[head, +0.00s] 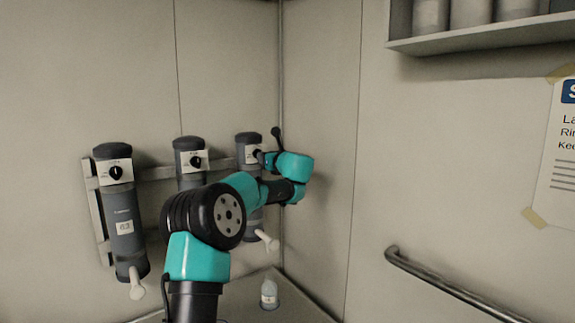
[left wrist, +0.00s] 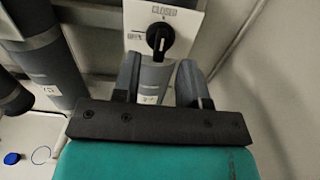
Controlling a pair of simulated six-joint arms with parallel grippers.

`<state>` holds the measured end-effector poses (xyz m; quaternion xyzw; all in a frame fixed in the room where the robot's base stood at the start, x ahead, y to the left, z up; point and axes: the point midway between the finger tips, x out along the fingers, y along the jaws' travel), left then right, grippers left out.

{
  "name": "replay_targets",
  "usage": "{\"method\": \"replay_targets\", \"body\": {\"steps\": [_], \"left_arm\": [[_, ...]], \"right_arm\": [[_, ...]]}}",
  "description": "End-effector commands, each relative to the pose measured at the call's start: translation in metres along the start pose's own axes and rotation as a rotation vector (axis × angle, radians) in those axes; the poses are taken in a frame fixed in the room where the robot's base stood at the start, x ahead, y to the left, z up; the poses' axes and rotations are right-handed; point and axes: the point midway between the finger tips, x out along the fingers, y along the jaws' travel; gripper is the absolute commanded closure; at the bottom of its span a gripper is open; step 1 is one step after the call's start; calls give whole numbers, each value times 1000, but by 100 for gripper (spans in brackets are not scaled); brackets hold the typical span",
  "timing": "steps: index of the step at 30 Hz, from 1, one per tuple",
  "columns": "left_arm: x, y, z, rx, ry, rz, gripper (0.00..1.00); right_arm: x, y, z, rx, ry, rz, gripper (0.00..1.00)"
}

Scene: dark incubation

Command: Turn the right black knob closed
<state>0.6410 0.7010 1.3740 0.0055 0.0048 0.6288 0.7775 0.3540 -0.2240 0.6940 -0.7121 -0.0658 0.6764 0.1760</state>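The right black knob (left wrist: 160,40) sits on a white plate on the right grey cylinder (head: 249,140). In the left wrist view its grip stands roughly upright, with "CLOSED" lettering above it and another label to its left. In the head view the knob is partly hidden by my gripper. My left gripper (left wrist: 160,82) is open and empty, its two fingers spread apart just short of the knob and to either side of its line. In the head view the left gripper (head: 268,147) is close in front of the plate. My right gripper is not in view.
Two more grey cylinders with black knobs, the middle one (head: 190,160) and the left one (head: 122,200), hang on the wall rail. A small bottle (head: 269,293) stands below. A metal handrail (head: 440,283) and a shelf (head: 480,37) are on the right wall.

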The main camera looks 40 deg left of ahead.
Motion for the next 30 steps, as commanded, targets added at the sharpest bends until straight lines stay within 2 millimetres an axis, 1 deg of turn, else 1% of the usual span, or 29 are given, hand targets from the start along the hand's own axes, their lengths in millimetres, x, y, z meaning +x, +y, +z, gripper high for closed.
{"method": "replay_targets", "body": {"steps": [1,3,18,21,24,30], "left_arm": [[-11,-1,1,0,1,-4,61],[-25,0,1,1,0,-3,61],[-119,-1,0,1,-1,-4,61],[-131,-1,0,1,0,-3,61],[-139,0,0,1,0,-1,61],[-141,0,0,1,0,0,61]], "right_arm": [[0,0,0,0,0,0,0],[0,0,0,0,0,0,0],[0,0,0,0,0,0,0],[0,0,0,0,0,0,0],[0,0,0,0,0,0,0],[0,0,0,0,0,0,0]]}}
